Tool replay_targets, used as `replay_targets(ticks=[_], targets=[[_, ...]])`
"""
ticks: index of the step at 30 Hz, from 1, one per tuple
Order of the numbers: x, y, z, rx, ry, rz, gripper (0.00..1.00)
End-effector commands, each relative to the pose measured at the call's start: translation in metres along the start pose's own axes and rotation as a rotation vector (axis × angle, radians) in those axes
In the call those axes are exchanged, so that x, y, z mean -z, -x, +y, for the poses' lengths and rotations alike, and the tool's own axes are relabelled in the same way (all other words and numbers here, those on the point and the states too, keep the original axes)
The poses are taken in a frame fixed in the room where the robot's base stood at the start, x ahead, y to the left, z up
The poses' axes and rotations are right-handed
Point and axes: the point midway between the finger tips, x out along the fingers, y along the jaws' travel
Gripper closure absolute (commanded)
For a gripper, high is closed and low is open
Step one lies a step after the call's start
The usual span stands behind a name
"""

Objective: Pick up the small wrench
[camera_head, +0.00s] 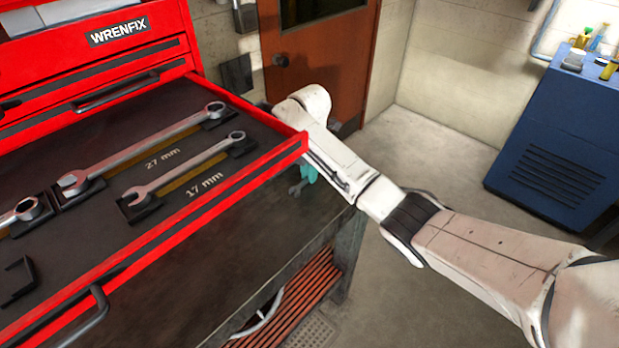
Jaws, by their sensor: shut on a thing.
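My arm reaches in from the right and bends behind the corner of the open red drawer. My gripper (306,174) shows only in part as teal fingers just below the drawer's front edge, above the dark bench top. It is shut on a small grey piece that looks like the open end of the small wrench (294,189). Most of that wrench and of the gripper is hidden by the drawer and the arm. In the drawer (240,210) lie the 17 mm wrench (186,173), the larger 27 mm wrench (145,147) and part of another wrench (22,211).
An empty black holder (18,280) is at the drawer's left front. The red tool chest (90,70) stands behind. A wooden door (330,60) is at the back. A blue cabinet (560,150) stands at the right, with open floor (430,150) before it.

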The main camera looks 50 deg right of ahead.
Motion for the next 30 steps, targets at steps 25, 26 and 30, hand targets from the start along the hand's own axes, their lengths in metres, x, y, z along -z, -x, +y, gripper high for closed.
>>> replay_targets(ticks=[25,26,30], targets=[[0.0,0.016,0.001,-0.004,0.001,-0.001,1.0],[0.0,0.021,0.001,-0.004,0.001,-0.002,1.0],[0.0,0.05,0.002,-0.006,0.002,-0.003,1.0]])
